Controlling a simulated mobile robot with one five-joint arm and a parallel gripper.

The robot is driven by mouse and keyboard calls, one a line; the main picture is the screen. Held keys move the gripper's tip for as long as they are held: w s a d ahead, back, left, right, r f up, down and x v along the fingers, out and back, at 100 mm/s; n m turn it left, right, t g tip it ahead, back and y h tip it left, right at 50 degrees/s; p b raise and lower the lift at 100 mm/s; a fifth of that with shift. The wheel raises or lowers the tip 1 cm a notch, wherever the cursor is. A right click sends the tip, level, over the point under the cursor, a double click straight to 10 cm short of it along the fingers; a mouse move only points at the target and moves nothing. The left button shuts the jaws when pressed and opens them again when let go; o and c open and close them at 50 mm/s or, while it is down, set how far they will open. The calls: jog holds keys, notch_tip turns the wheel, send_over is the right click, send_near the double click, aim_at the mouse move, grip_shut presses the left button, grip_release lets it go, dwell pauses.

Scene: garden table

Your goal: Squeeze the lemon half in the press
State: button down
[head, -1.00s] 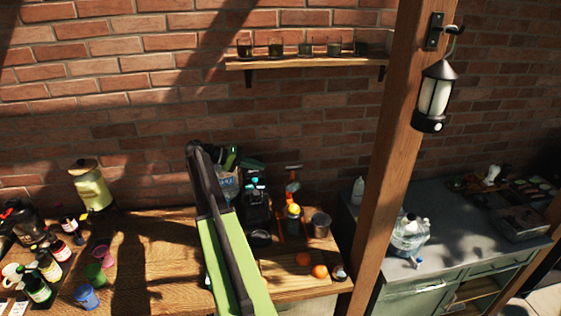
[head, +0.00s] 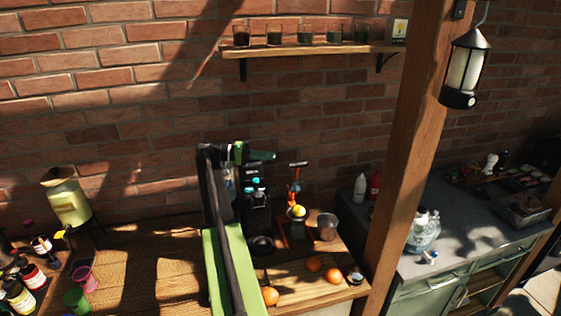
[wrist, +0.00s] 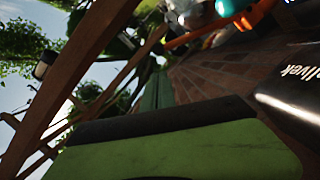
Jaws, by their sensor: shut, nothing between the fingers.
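The press (head: 294,188) is an orange-red upright stand at the back of the right-hand part of the wooden counter, with a handle at its top. The yellow lemon half (head: 298,211) sits low in the press. My gripper (head: 268,156) is at the end of my green and black arm, up and to the left of the press handle and apart from it. It is shut and empty; its fingertips are small and dark.
A black machine (head: 256,205) stands left of the press, and a metal cup (head: 327,227) right of it. A wooden post (head: 408,150) rises to the right. Bottles and coloured cups (head: 77,300) crowd the left counter.

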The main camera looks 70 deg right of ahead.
jog(key=b+x, duration=0.1)
jog(key=x, duration=0.8)
